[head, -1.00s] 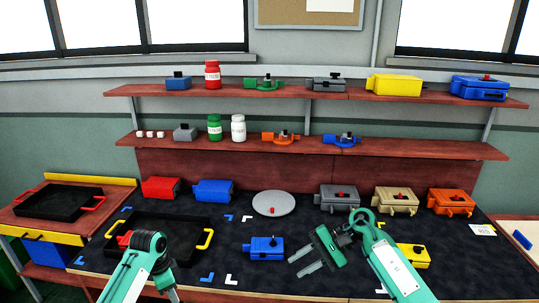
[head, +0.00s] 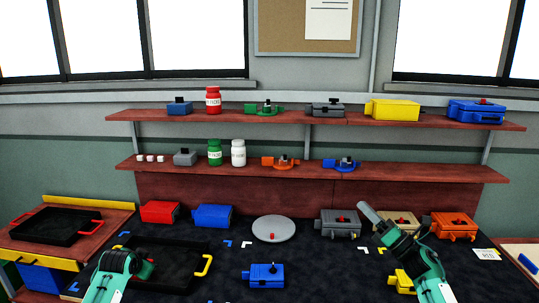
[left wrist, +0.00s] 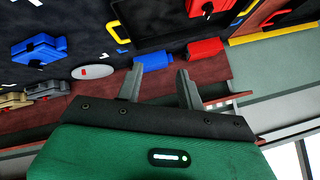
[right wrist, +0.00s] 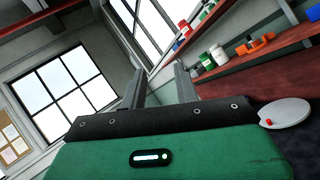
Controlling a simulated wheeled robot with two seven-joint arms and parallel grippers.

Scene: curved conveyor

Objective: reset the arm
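My right gripper (head: 370,212) is raised in front of the workbench, between the grey box (head: 340,225) and the tan box (head: 388,221) in the picture. Its fingers stand apart and empty in the right wrist view (right wrist: 160,85). My left arm is at the lower left of the head view, in front of the black tray (head: 190,282). Its fingertips are hard to make out there. In the left wrist view the left gripper (left wrist: 158,84) has its two fingers apart with nothing between them.
A blue box (head: 267,276) and a yellow box (head: 402,281) lie near the bench front. A grey disc (head: 273,229) lies mid-bench. Red (head: 160,212) and blue (head: 211,216) boxes and an orange box (head: 453,226) line the back. Two shelves (head: 225,116) hang above.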

